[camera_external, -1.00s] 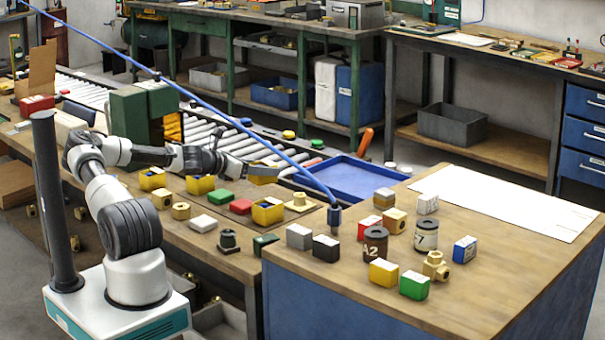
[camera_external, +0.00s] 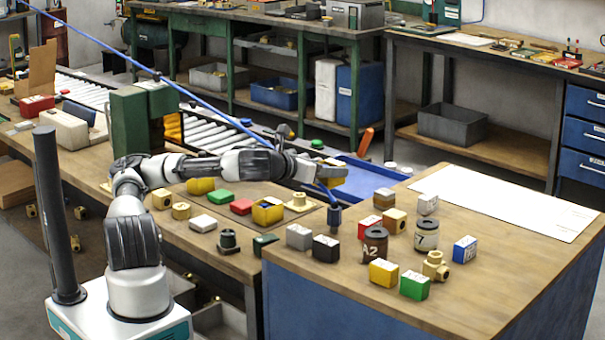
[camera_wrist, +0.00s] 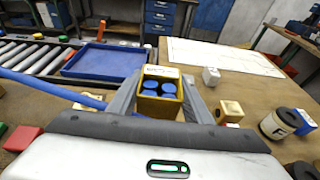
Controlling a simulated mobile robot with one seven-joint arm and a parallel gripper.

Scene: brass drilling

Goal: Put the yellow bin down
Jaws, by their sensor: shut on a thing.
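The yellow bin (camera_wrist: 160,108) is between the two fingers of my gripper (camera_wrist: 160,92) in the wrist view, with round blue items (camera_wrist: 151,84) inside and a white label at its far side. My gripper (camera_external: 328,172) is shut on the bin and holds it upright. In the external view the held bin (camera_external: 335,184) is small at the end of my outstretched arm, above the gap between the wooden bench and the blue-sided table, near the blue hose. Its underside is hidden.
A blue tray (camera_wrist: 105,62) lies beyond, left of the bin. Other yellow bins (camera_external: 200,186) (camera_external: 267,211) stand on the left bench. The blue-sided table (camera_external: 500,245) carries jars, boxes and brass fittings near its left side; a white sheet (camera_external: 505,200) and bare wood lie right.

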